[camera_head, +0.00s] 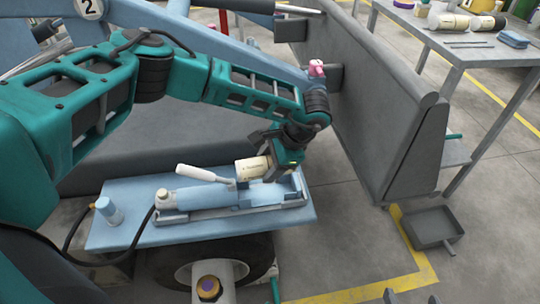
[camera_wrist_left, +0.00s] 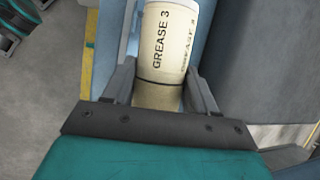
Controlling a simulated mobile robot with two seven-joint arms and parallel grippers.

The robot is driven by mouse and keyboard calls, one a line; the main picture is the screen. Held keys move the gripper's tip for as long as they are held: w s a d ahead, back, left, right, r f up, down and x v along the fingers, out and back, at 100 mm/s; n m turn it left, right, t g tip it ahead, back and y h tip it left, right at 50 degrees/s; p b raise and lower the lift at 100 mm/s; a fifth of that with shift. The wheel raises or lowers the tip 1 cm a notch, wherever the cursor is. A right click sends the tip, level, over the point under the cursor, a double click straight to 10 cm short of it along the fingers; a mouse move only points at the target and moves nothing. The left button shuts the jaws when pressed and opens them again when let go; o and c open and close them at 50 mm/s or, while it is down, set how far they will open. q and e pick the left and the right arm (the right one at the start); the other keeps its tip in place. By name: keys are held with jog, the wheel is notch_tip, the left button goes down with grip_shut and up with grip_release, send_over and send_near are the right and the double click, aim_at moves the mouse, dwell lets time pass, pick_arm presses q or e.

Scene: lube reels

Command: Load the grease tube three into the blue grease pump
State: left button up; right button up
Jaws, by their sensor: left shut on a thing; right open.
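The cream grease tube three (camera_head: 252,168) is held roughly level over the blue grease pump (camera_head: 205,195). In the left wrist view the tube (camera_wrist_left: 168,40) shows the label "GREASE 3", with a dark band near its gripped end. My left gripper (camera_head: 283,165) is shut on that end, with one finger on each side (camera_wrist_left: 157,95). The pump lies along a blue platform, with a white lever (camera_head: 197,172) raised near the tube. The frames do not clearly show whether the tube touches the pump. The tips of my right gripper (camera_head: 411,298) show apart at the bottom edge.
The blue platform (camera_head: 130,235) sits above a wheel (camera_head: 185,275). A black hose leaves the pump at left. A tall grey panel (camera_head: 375,110) stands to the right, with a grey tray (camera_head: 432,228) on the floor. A bench (camera_head: 480,50) with more tubes is at upper right.

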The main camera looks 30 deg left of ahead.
pick_arm(q)
jog(key=shift+w+a+f+m+t, duration=0.1)
jog(key=shift+w+f+m+t, duration=0.05)
jog(key=shift+f+m+t, duration=0.15)
jog(key=shift+f+b, duration=1.3)
jog(key=shift+f, duration=0.15)
jog(key=shift+f+b, duration=0.5)
jog(key=shift+f, duration=0.1)
jog(key=shift+f+b, duration=0.85)
jog(key=shift+f, duration=1.2)
pick_arm(e)
jog(key=shift+w+a+f+y, duration=0.15)
jog(key=shift+w+a+f, duration=0.05)
jog(key=shift+a+f, duration=0.25)
jog(key=shift+w+a+f+y, duration=0.15)
jog(key=shift+a+f, duration=0.15)
jog(key=shift+f, duration=0.2)
pick_arm(q)
jog(key=o, duration=1.3)
jog(key=shift+c, duration=0.2)
pick_arm(e)
jog(key=shift+s+f, duration=0.2)
